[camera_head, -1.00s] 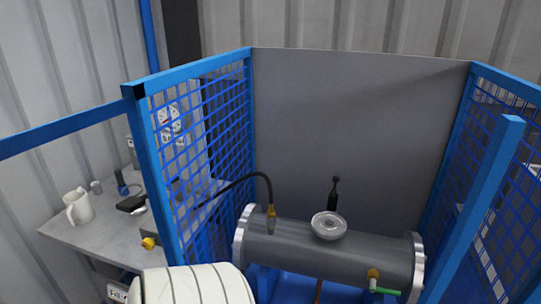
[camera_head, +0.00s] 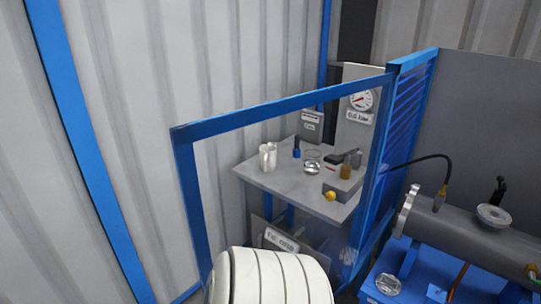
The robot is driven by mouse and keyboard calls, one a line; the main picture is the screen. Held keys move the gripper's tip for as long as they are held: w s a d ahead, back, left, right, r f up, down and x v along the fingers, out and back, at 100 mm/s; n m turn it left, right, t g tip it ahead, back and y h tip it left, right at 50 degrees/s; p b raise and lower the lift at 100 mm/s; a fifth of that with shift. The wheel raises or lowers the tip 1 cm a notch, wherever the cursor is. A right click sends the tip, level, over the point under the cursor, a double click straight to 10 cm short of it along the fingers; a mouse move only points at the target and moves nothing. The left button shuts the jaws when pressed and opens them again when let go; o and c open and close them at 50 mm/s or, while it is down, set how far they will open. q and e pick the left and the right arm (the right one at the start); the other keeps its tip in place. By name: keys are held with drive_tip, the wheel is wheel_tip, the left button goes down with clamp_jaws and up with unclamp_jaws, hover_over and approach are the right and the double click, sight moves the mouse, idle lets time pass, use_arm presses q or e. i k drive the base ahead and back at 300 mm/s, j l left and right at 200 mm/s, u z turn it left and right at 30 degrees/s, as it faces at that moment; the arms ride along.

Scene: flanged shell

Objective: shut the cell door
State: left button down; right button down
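The cell door (camera_head: 188,190) is a blue-framed panel, seemingly clear, in the left half of the head view. It stands open, swung outward to the left from the blue mesh side wall (camera_head: 412,105) of the cell. Its free upright edge is at the left, and its lower part is partly hidden by a white, ribbed rounded part of mine at the bottom. The handle or latch cannot be made out. Neither of my grippers is in view.
Inside the cell, a grey flanged shell (camera_head: 480,232) rests on a blue base, with a black hose (camera_head: 420,160) attached. A corrugated wall (camera_head: 130,120) stands at left.

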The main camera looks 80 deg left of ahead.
sight(183, 137)
drive_tip(key=k+j+u, duration=0.1)
drive_tip(key=k+j, duration=0.15)
drive_tip(key=k+j+u, duration=0.1)
drive_tip(key=k+j, duration=0.15)
drive_tip(key=j, duration=0.2)
drive_tip(key=k+j+u, duration=0.1)
drive_tip(key=k+j, duration=0.15)
drive_tip(key=j, duration=0.15)
drive_tip(key=k+j+u, duration=0.1)
drive_tip(key=k+j, duration=0.15)
drive_tip(key=j, duration=0.65)
drive_tip(key=i+j, duration=0.1)
drive_tip(key=j, duration=0.45)
drive_tip(key=u, duration=0.05)
